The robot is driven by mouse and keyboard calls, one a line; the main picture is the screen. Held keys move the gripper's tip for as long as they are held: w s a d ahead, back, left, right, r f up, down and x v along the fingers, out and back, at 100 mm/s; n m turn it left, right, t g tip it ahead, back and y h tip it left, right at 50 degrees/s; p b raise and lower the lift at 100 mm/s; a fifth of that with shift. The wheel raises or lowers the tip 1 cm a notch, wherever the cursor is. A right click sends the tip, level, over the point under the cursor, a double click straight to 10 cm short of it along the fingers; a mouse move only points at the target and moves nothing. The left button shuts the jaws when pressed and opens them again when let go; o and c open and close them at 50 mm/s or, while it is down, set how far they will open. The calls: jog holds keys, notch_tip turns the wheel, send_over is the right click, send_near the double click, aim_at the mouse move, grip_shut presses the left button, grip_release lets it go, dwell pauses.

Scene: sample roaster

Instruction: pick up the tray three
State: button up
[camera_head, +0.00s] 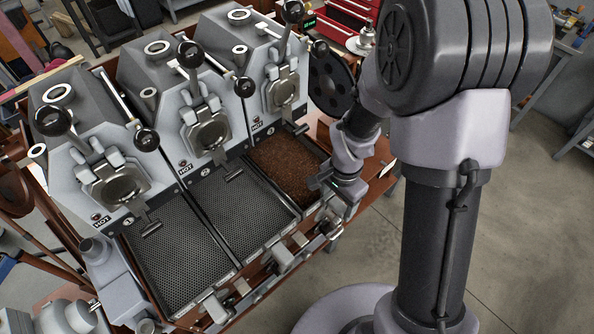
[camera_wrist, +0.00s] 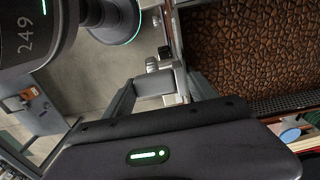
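Tray three (camera_head: 311,211) is the right-hand one of the row of cooling trays, under the roaster unit farthest right, and brown beans (camera_head: 286,166) lie in it. Its dark rim and perforated edge (camera_wrist: 290,102) show at the right of the wrist view, beside the beans (camera_wrist: 255,45). My gripper (camera_wrist: 158,82) is at the front of this tray. Its two fingers are apart, one on each side of a grey handle block (camera_wrist: 154,84). I cannot tell whether the fingers touch it. The gripper's far side is hidden in the head view.
Two empty perforated trays, one in the middle (camera_head: 241,213) and one at left (camera_head: 178,262), sit beside it with front handles. Roaster units marked HOT stand behind, with black-knobbed levers (camera_head: 190,54). Open concrete floor (camera_head: 520,230) lies to the right.

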jog(key=c, duration=1.3)
jog(key=shift+o, duration=0.2)
notch_tip(320, 180, up, 7)
jog(key=shift+s+d+r+p, duration=0.1)
jog(key=shift+p, duration=0.6)
jog(key=s+d+b, duration=0.7)
jog(key=s+d, duration=0.4)
jog(key=s, duration=0.5)
jog(key=shift+d, duration=0.25)
